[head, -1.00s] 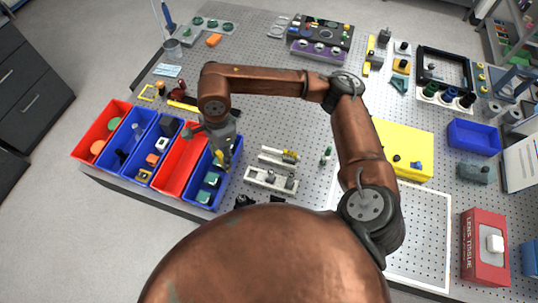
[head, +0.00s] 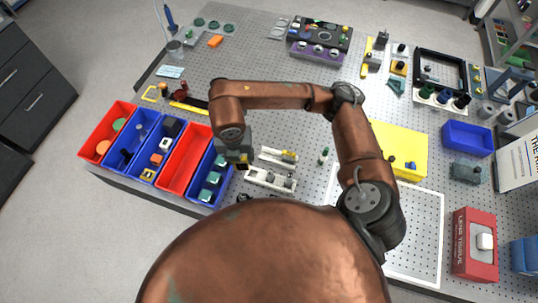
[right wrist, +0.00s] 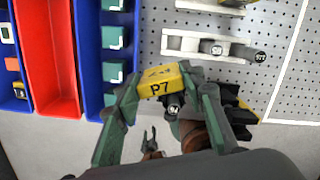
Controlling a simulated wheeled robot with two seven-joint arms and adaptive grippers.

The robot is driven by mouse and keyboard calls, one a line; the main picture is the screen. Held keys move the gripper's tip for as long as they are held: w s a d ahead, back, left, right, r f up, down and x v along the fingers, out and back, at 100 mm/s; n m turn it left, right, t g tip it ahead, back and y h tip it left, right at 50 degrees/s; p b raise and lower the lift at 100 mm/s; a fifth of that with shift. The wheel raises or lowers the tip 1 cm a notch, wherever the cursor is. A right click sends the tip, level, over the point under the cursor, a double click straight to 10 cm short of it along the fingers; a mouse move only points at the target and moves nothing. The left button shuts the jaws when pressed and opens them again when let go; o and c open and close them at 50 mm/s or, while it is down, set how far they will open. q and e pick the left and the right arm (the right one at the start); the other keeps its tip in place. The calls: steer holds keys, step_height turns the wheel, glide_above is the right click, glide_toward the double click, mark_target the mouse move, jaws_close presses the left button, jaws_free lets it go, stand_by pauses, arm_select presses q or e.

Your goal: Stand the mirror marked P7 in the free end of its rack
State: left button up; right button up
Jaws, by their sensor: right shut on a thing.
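The mirror marked P7 (right wrist: 160,82) shows its yellow top with black lettering in the right wrist view. My right gripper (right wrist: 155,92) is shut on it, one green finger at each side, and holds it up beside the blue bin. In the head view my right gripper (head: 236,158) is partly hidden by its own arm. A white rack (head: 262,181) stands just to its right. In the right wrist view this rack (right wrist: 185,43) has its left end empty, with round pieces at the middle and right. My left gripper (right wrist: 151,138) shows small, fingers apart.
A second white rack (head: 268,153) with a yellow-topped piece lies behind the first. The blue bin (head: 196,197) with several teal-topped pieces is at the left, beside a red bin (head: 178,178).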

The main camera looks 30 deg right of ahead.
steer(key=m, duration=0.3)
steer(key=shift+s+d+r+m, duration=0.15)
steer(key=shift+s+d+m, duration=0.05)
steer(key=shift+d+m, duration=0.2)
steer(key=shift+d, duration=0.15)
steer(key=w+d+f+p, duration=0.1)
steer(key=d+f, duration=0.3)
steer(key=w+d+f+p, duration=0.2)
steer(key=d+f, duration=0.2)
steer(key=w+d+f+p, duration=0.1)
steer(key=w+d+f, duration=0.1)
steer(key=d+f, duration=0.2)
steer(key=shift+d+f, duration=0.25)
steer(key=shift+d, duration=0.05)
steer(key=shift+w+f, duration=0.1)
steer(key=shift+f, duration=0.15)
steer(key=o, duration=0.9)
